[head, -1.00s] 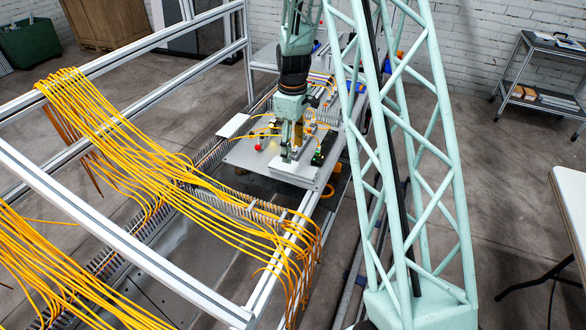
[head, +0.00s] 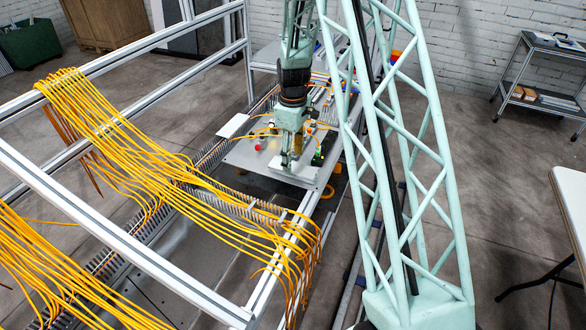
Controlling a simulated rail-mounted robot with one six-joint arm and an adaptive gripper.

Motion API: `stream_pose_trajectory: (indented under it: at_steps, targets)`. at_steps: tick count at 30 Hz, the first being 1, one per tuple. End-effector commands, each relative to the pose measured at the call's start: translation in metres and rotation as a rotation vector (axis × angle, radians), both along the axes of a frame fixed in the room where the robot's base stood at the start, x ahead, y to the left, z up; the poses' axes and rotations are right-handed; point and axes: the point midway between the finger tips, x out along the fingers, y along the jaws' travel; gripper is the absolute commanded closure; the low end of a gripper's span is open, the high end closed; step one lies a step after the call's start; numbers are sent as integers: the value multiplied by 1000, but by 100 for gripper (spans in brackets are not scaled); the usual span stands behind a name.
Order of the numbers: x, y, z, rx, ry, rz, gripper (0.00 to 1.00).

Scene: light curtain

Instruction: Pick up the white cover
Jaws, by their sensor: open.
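A flat white piece (head: 293,169), which may be the white cover, lies at the near end of the grey work plate (head: 243,156). A second flat white panel (head: 233,125) sits at the plate's left edge; I cannot tell for sure which one is the cover. My gripper (head: 287,164) points down over the near white piece. It is open, with its fingertips at or just above the piece; contact is too small to make out. My gripper hides part of the piece and the plate behind it.
Small coloured parts, including a red one (head: 258,147), and yellow cables stand close around my gripper. Bundles of yellow cables (head: 130,140) hang over the metal frame (head: 120,255) at the left. A trolley (head: 545,75) and a white table (head: 572,205) stand at the right.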

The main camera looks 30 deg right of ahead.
Motion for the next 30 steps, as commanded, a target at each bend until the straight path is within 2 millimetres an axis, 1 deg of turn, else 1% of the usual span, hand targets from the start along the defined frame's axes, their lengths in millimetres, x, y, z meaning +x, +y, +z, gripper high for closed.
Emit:
stream_pose_trajectory:
  at_steps: [3,9,13,28,29,30]
  targets:
    - [-1,0,-14,1,2,0,46]
    - [0,0,-27,0,0,0,46]
    - [0,0,-30,0,0,0,46]
    - [0,0,-30,0,0,0,46]
    - [0,0,-30,0,0,0,47]
    - [0,0,-30,0,0,0,50]
